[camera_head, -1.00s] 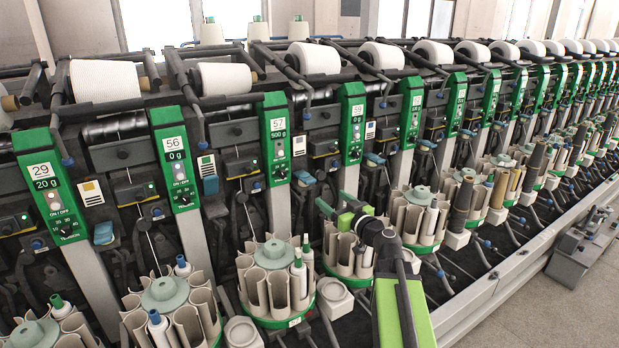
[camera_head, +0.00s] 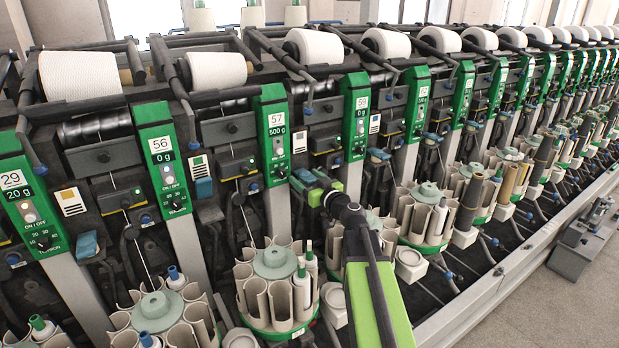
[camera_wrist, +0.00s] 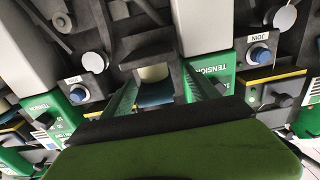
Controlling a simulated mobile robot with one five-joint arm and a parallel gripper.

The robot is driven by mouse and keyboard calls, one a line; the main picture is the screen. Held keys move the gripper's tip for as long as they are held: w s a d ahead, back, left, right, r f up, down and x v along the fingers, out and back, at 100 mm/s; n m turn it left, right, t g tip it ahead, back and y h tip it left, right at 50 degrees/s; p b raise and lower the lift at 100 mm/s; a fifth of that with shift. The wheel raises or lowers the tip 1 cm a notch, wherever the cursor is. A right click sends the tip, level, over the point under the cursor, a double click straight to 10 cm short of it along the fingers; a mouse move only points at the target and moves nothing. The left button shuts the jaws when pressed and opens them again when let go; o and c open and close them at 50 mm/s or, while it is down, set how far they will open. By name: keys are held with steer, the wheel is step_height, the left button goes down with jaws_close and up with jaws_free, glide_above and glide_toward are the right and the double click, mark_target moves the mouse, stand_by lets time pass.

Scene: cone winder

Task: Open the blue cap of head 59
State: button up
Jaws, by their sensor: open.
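The green panel of head 59 (camera_head: 355,115) stands near the middle of the head view. My gripper (camera_head: 309,180) is against the machine face just left of and below that panel, with its jaws open. In the wrist view, which shows the panels upside down, the two green fingers of my gripper (camera_wrist: 162,82) point at the machine. The dark blue cap (camera_wrist: 155,98) shows between them, below a pale round piece. I cannot tell whether the fingers touch it. In the head view my gripper mostly hides this cap.
Panel 57 (camera_head: 274,135) is to the left. Another blue cap (camera_head: 378,154) lies right of panel 59. Round bobbin magazines (camera_head: 272,315) stand below in front. In the wrist view, JOIN buttons (camera_wrist: 260,54) and green TENSION panels flank the fingers closely.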

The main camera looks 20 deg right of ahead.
steer(key=shift+d, duration=0.1)
steer(key=shift+d, duration=0.2)
steer(key=c, duration=0.7)
jaws_close()
steer(key=shift+f, duration=0.1)
steer(key=shift+d, duration=0.1)
